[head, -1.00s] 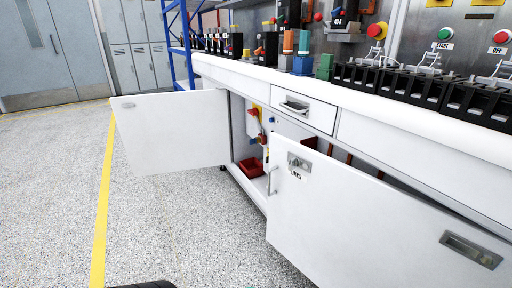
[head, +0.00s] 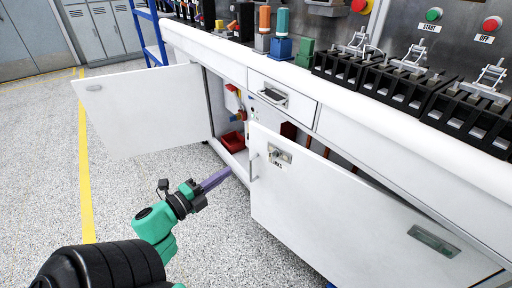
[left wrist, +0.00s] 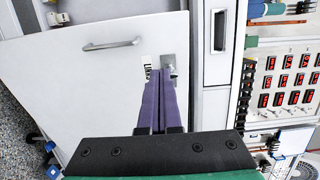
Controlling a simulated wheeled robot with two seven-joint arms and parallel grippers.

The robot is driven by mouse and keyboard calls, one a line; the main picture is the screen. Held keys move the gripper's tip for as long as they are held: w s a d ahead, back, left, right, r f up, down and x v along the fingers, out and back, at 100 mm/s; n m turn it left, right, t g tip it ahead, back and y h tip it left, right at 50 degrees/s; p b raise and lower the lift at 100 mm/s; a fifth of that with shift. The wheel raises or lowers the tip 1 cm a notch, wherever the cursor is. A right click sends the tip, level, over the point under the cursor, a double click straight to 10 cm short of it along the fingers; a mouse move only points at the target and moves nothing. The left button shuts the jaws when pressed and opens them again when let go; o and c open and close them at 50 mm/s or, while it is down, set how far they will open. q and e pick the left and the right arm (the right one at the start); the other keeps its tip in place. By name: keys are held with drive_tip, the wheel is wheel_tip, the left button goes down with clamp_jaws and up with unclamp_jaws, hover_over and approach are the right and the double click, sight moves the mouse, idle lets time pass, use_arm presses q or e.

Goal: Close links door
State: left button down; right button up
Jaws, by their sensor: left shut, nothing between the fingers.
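The links door (head: 345,205) is a white cabinet panel labelled LINKS, with a metal latch plate (head: 280,153) near its upper left corner. It stands open at an angle, with a gap along its top edge. In the left wrist view the door (left wrist: 100,85) fills the left and middle, with a bar handle (left wrist: 110,44). My left gripper (head: 226,173) is shut and empty, its purple fingers just left of the door's left edge in the head view. In the left wrist view the fingertips (left wrist: 160,74) overlap the label and latch area; contact cannot be told. My right gripper is out of view.
Another white door (head: 140,110) stands wide open at the left. A red bin (head: 232,141) sits inside the cabinet. A drawer (head: 280,100) is above, under a worktop with black switch blocks (head: 395,82). The speckled floor at left is clear.

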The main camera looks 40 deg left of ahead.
sight(263, 147)
use_arm(q)
drive_tip(key=w, duration=0.4)
drive_tip(key=w+b, duration=0.1)
drive_tip(key=w, duration=0.4)
drive_tip(key=w+d, duration=0.1)
drive_tip(key=w, duration=0.3)
drive_tip(key=shift+w+d+f, duration=0.1)
drive_tip(key=shift+w, duration=0.15)
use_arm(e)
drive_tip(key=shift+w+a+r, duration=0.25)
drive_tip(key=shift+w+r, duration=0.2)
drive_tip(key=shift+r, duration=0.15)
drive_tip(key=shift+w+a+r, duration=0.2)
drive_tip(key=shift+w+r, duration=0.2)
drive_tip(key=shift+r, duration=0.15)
